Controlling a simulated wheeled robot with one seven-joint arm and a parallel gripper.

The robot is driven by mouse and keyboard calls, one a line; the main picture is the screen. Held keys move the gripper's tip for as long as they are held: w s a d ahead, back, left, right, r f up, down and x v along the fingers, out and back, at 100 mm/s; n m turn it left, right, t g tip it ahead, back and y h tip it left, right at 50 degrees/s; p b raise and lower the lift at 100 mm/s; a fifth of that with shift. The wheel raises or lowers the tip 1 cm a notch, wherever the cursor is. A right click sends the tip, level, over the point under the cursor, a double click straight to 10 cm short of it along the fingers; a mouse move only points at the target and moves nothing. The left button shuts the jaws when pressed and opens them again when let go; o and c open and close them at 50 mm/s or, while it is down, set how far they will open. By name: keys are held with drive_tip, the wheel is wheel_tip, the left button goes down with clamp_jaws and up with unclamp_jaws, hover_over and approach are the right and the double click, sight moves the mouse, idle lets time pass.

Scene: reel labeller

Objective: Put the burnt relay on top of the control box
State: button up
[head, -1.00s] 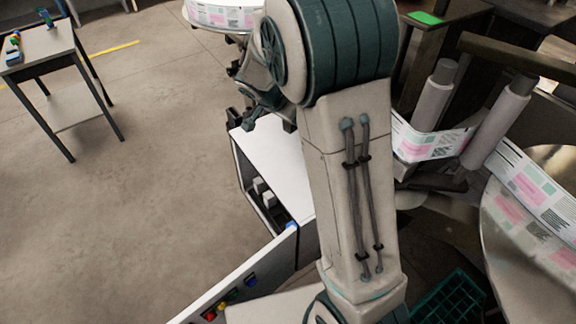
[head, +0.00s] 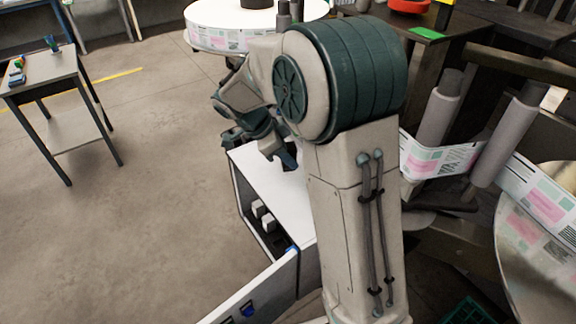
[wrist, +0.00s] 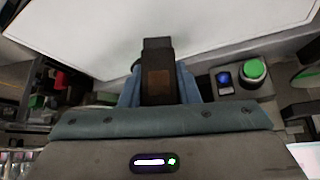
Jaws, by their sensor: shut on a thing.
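The burnt relay (wrist: 157,58) is a dark block with a brown scorched patch, in the middle of the wrist view. My gripper (wrist: 160,82) is shut on it, with a blue-grey finger on either side. In the head view my gripper (head: 283,155) points down by the white top of the control box (head: 268,182). I cannot make out the relay in the head view. The box top also shows in the wrist view as a broad white surface (wrist: 210,25) beyond the relay. I cannot tell whether the relay touches it.
The control box door (head: 262,290) hangs open towards the front. A green button (wrist: 254,70) is on the right in the wrist view. Rollers with a label web (head: 440,160) stand right of my arm. A small table (head: 50,75) is at far left; the floor between is clear.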

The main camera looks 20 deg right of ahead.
sight(288, 167)
drive_tip(key=shift+f, duration=1.9)
drive_tip(key=shift+f, duration=0.15)
drive_tip(key=o, duration=1.1)
